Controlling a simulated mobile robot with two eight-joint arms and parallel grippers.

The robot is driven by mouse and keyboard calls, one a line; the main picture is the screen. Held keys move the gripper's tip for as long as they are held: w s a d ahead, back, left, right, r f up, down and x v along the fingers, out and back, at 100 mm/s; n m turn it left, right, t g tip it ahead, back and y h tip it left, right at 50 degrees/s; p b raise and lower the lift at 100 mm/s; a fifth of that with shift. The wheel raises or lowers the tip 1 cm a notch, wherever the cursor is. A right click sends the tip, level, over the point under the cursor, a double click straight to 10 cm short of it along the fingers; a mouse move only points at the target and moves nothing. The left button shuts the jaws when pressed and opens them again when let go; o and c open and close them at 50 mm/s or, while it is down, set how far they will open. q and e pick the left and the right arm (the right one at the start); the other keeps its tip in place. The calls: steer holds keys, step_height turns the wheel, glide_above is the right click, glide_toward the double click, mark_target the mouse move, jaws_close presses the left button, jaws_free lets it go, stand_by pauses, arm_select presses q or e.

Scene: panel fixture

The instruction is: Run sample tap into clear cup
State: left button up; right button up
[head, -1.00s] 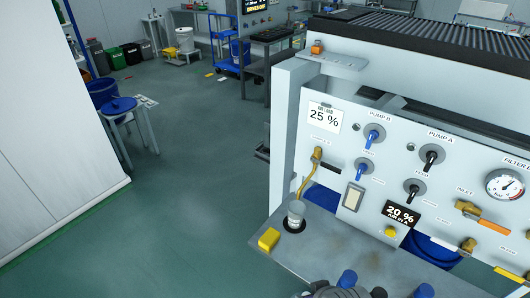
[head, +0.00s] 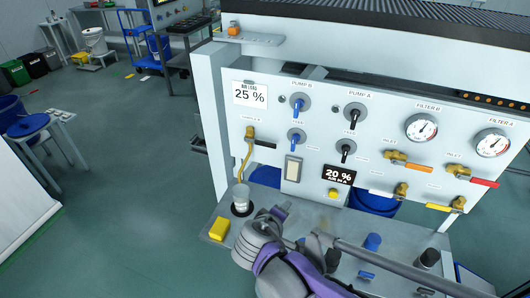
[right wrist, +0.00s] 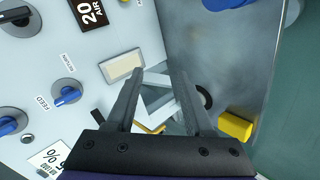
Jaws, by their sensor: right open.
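The brass sample tap (head: 249,133) with a black handle (head: 264,143) is at the panel's left side in the head view. A yellow tube (head: 246,158) hangs from it to the clear cup (head: 241,197). The cup stands upright in a dark ring on the grey shelf; whether anything is in it is unclear. My right gripper (right wrist: 168,74) is open with nothing gripped in the right wrist view, its fingers pointing past the panel's light switch plate (right wrist: 122,67). In the head view its purple and grey arm is right of the cup, low over the shelf. My left gripper is not in view.
A yellow block (head: 219,229) lies on the shelf (head: 213,211) left of the cup and shows in the right wrist view (right wrist: 235,126). Blue and black knobs (head: 372,241) stand on the shelf at right.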

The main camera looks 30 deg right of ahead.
steer(key=w+r+n+t+h, duration=0.2)
steer(key=w+r+h, duration=0.15)
steer(key=w, duration=0.35)
steer(key=n+t+h+b, duration=0.2)
steer(key=t, duration=0.1)
glide_toward(267, 145)
steer(key=p+x, duration=0.1)
steer(key=x, duration=0.9)
steer(key=shift+w+d+f, duration=0.1)
steer(key=shift+w+d, duration=0.05)
steer(key=shift+w, duration=0.05)
jaws_close()
